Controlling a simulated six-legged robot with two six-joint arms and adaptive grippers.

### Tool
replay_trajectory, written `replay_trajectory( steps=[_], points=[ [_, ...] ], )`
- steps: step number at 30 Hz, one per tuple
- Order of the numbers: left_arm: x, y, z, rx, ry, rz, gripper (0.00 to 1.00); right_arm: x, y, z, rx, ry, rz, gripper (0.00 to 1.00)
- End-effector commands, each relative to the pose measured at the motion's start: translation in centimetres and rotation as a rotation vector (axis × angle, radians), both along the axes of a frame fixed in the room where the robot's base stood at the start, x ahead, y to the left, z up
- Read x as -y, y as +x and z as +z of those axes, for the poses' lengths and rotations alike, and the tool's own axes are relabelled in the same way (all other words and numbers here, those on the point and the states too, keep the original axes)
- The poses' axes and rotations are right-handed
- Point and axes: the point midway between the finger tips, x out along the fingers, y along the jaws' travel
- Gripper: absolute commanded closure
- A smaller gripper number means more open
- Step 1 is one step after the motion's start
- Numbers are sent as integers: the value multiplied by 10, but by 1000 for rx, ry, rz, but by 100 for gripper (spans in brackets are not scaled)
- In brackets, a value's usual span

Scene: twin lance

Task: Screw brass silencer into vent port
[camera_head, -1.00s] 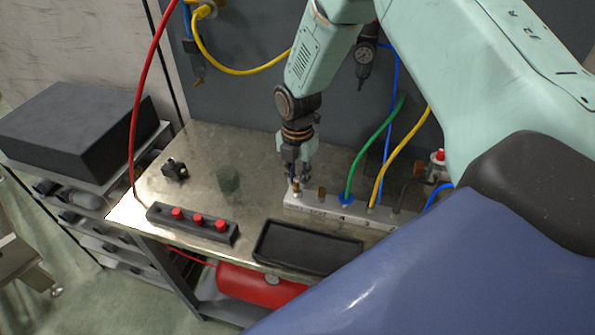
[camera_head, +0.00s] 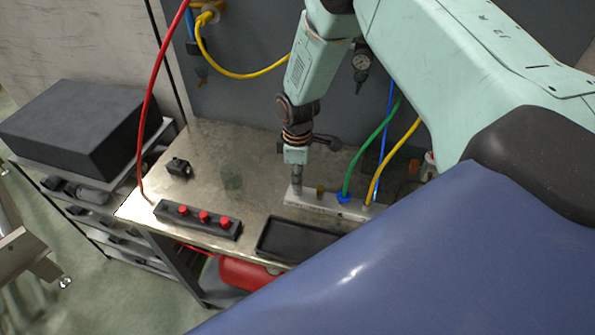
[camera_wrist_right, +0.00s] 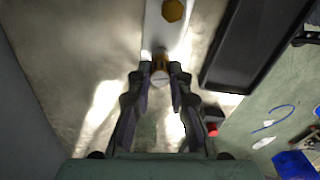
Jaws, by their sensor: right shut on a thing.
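The pale manifold block (camera_head: 330,206) lies on the metal bench, with a green and a yellow hose on it. My right gripper (camera_head: 297,186) points down at the block's left end. In the right wrist view its fingertips (camera_wrist_right: 160,74) are closed around a small round part with a pale end and brass rim, the brass silencer (camera_wrist_right: 160,67). It is at the manifold (camera_wrist_right: 163,35); the fingers hide its lower part, so I cannot tell how deep it sits in the port. A second brass fitting (camera_head: 320,190) stands next to it, hexagonal in the wrist view (camera_wrist_right: 172,10). My left gripper is not in view.
A black tray (camera_head: 262,238) lies in front of the manifold. A dark block with red caps (camera_head: 172,211) and a small black part (camera_head: 178,167) are to the left. A red hose (camera_head: 147,110) hangs at the bench's left edge. The bench between is clear.

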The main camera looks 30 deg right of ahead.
Motion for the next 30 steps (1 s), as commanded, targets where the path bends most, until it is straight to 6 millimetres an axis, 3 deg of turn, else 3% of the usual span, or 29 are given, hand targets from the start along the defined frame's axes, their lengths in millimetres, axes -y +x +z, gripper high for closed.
replay_trajectory(
  steps=[9,18,19,21,24,30],
  points=[
    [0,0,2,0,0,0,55,0,0,0,0,0,-315,100],
    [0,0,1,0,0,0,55,0,0,0,0,0,-346,100],
    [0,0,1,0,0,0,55,0,0,0,1,-1,-346,79],
    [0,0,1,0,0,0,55,0,0,0,1,-1,-346,73],
    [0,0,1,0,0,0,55,0,0,0,0,0,-345,65],
    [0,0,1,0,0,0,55,0,0,0,0,0,-344,65]
  ],
)
